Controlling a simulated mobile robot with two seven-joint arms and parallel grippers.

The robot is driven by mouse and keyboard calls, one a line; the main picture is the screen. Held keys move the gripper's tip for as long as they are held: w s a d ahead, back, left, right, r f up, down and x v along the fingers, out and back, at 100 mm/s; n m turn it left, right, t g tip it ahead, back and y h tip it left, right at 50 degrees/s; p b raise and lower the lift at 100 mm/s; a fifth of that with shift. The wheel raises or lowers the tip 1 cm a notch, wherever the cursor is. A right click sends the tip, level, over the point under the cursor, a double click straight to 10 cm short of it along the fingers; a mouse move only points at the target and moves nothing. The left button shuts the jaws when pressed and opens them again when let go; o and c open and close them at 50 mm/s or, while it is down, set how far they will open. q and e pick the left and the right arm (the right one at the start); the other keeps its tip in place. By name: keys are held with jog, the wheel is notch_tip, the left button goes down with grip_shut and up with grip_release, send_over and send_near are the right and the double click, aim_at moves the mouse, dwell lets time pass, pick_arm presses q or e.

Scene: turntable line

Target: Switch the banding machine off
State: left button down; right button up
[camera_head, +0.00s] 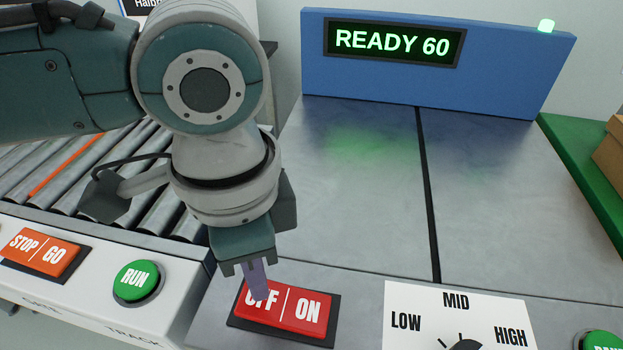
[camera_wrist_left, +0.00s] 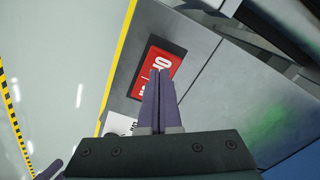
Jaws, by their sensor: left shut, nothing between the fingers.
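The banding machine (camera_head: 355,200) has a grey metal top and a blue back panel. Its lit display (camera_head: 393,43) reads "READY 60" in green, and a green lamp (camera_head: 546,26) glows on top. The red OFF/ON rocker switch (camera_head: 302,312) is on the front panel, OFF on the left half. My left gripper (camera_head: 257,292) is shut and empty, fingers pointing down over the OFF half and covering part of its lettering. Whether the tips touch it I cannot tell. The left wrist view shows the closed fingers (camera_wrist_left: 158,75) over the red switch (camera_wrist_left: 174,62).
Left of the switch are a green RUN button (camera_head: 136,281) and an orange STOP/GO rocker (camera_head: 40,251), before a roller conveyor (camera_head: 75,165). To the right are a LOW/MID/HIGH dial plate (camera_head: 425,338) and another green button (camera_head: 601,341). A green surface (camera_head: 580,150) lies at the far right.

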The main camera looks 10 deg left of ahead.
pick_arm(q)
jog(key=shift+f+b, duration=0.55)
jog(key=shift+f, duration=0.55)
dwell(0.3)
jog(key=shift+r, duration=0.1)
notch_tip(320, 180, up, 7)
jog(key=p, duration=0.8)
jog(key=shift+p, duration=0.35)
